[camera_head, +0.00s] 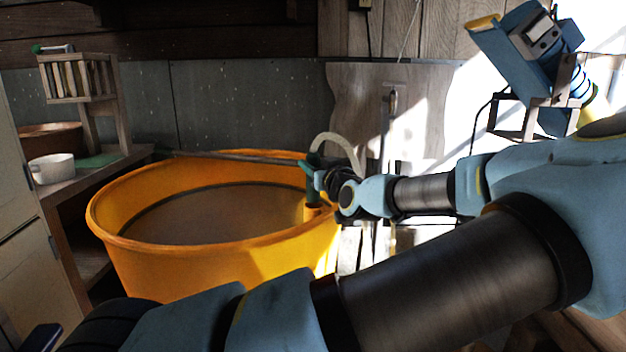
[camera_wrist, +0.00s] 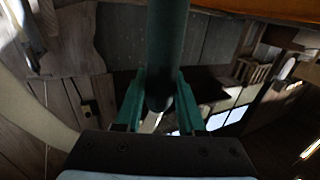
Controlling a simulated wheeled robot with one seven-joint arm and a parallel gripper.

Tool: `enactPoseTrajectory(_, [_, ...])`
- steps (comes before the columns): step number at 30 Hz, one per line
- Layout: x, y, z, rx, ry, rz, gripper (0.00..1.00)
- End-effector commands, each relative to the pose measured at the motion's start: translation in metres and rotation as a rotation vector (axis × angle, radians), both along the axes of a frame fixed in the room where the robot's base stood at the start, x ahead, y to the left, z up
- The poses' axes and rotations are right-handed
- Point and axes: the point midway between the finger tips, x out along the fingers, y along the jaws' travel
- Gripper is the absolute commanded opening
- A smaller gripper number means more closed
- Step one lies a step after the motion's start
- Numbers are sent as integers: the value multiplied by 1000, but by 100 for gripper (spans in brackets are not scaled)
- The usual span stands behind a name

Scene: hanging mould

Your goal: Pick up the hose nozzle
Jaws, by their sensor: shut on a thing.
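The hose nozzle is a dark green tube. In the wrist view the nozzle (camera_wrist: 167,45) runs down from the top edge to between the two green fingers of my gripper (camera_wrist: 158,103). The fingers are shut on it, one on each side. In the head view my gripper (camera_head: 309,169) is at the right rim of the orange tub, with the nozzle (camera_head: 313,190) upright below it. The nozzle's lower end is at a small orange holder (camera_head: 314,211) on the tub's inner wall. I cannot tell whether it is still in the holder.
The big orange tub (camera_head: 135,257) holds brownish contents. A pale hose (camera_head: 345,146) arches behind my gripper. A stick lies across the tub's far rim. At left, a shelf carries a white mug (camera_head: 52,168). A wooden panel (camera_head: 428,92) stands behind.

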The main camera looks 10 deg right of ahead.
Motion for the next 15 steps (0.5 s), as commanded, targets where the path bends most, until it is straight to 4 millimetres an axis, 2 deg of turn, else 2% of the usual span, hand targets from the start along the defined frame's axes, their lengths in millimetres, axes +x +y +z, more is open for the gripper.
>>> enactPoseTrajectory(1, [0,0,15,-6,-2,-1,0])
enactPoseTrajectory(5, [0,-1,50,-5,-3,-2,0])
enactPoseTrajectory(15, [0,0,158,-1,-4,-1,0])
